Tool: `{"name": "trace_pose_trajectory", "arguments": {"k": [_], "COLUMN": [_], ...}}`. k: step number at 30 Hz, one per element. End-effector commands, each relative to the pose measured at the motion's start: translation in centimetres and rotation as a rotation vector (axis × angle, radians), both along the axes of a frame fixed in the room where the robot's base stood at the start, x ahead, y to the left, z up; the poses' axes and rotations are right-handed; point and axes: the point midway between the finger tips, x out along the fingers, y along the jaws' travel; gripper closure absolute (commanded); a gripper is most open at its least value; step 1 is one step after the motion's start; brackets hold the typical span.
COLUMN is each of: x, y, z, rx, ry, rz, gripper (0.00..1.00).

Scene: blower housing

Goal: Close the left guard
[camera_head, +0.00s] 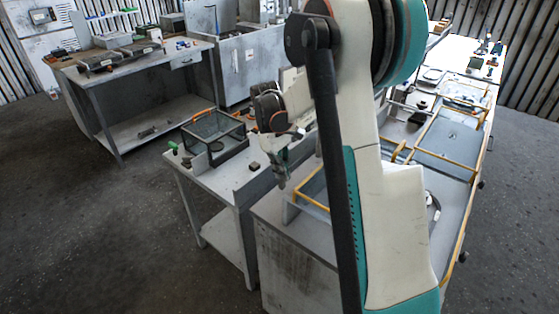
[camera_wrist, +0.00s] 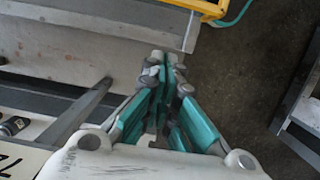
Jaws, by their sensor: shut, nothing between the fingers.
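In the head view, a yellow-edged guard (camera_head: 313,204) shows just right of my gripper, partly hidden by my arm; I cannot tell how far it is open. A second yellow-framed grey panel (camera_head: 447,140) lies farther right on the long bench. My gripper (camera_head: 281,184) points down near the left guard and above the bench corner. In the wrist view my gripper (camera_wrist: 166,60) has its fingertips together with nothing between them. A yellow bar (camera_wrist: 203,7) with a grey panel edge (camera_wrist: 190,32) lies beyond the fingertips, apart from them as seen.
A side table (camera_head: 235,183) holds a dark mesh box (camera_head: 215,135) and small parts left of my gripper. A workbench (camera_head: 135,52) stands at the back left. Open floor (camera_head: 90,230) lies at the left. In the wrist view a grey bar (camera_wrist: 78,110) runs left of the fingers.

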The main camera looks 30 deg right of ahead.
Motion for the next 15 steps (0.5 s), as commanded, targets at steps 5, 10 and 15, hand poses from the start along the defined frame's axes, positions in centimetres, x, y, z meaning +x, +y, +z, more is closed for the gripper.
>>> {"name": "trace_pose_trajectory", "arguments": {"k": [5, 10, 15], "x": [-2.0, -3.6, -4.0], "y": [-0.7, -1.2, -1.4], "z": [-1.1, -1.1, -1.0], "rx": [0.000, 0.000, -0.001], "ry": [0.000, 0.000, 0.000], "rz": [-0.002, -0.001, 0.000], "gripper": [1.00, 1.00, 1.00]}}
